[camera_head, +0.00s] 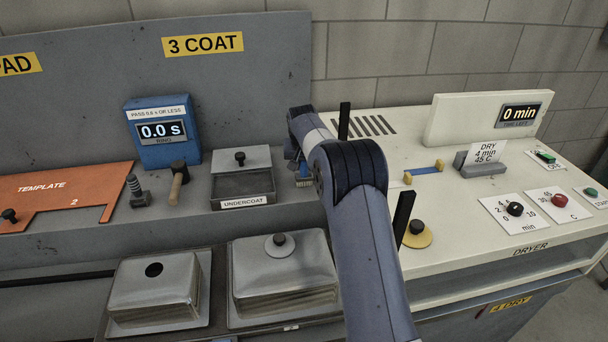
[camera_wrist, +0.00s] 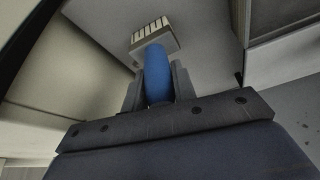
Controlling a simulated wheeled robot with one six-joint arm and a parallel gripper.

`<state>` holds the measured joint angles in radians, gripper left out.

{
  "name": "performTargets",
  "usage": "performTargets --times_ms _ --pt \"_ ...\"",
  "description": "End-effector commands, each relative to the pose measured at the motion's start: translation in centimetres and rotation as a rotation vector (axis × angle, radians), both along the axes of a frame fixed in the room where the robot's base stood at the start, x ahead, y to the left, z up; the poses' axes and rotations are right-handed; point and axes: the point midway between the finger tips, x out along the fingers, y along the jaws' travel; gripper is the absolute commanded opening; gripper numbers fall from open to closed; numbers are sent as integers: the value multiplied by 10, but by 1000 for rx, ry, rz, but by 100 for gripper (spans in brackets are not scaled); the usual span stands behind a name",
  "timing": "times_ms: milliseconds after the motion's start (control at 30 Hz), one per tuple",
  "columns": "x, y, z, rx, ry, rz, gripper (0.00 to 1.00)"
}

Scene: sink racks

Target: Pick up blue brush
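The blue brush (camera_head: 303,172) shows in the head view just right of the undercoat box, mostly hidden behind my arm; its pale bristle end points down. In the wrist view its blue handle (camera_wrist: 158,75) runs out from between the fingers of my gripper (camera_wrist: 158,88) to a wide head with pale bristles. The two dark fingers lie close along both sides of the handle and look shut on it. My gripper is largely hidden behind my arm in the head view. I cannot tell whether the bristles touch the counter.
The undercoat box (camera_head: 242,190) with a grey lid stands just left of the brush. Two metal lidded pans (camera_head: 283,272) sit in front. A blue timer (camera_head: 163,132), a wooden-handled tool (camera_head: 178,185) and an orange template (camera_head: 70,190) are left. The cream dryer (camera_head: 450,200) is right.

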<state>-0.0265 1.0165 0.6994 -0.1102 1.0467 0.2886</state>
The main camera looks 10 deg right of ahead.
Motion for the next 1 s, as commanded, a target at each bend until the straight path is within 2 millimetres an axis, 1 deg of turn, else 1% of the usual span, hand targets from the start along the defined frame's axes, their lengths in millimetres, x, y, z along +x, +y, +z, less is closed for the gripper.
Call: performTargets --times_ms 33,267,467,567,667,900,1000 --pt "0 0 0 0 0 0 22" --pt "0 0 0 0 0 0 3" --pt "0 0 1 0 -1 0 2" --pt "1 0 5 0 -2 0 2" --pt "1 0 16 0 -4 0 2" --pt "1 0 66 0 -5 0 2" --pt "1 0 83 -1 -3 0 2"
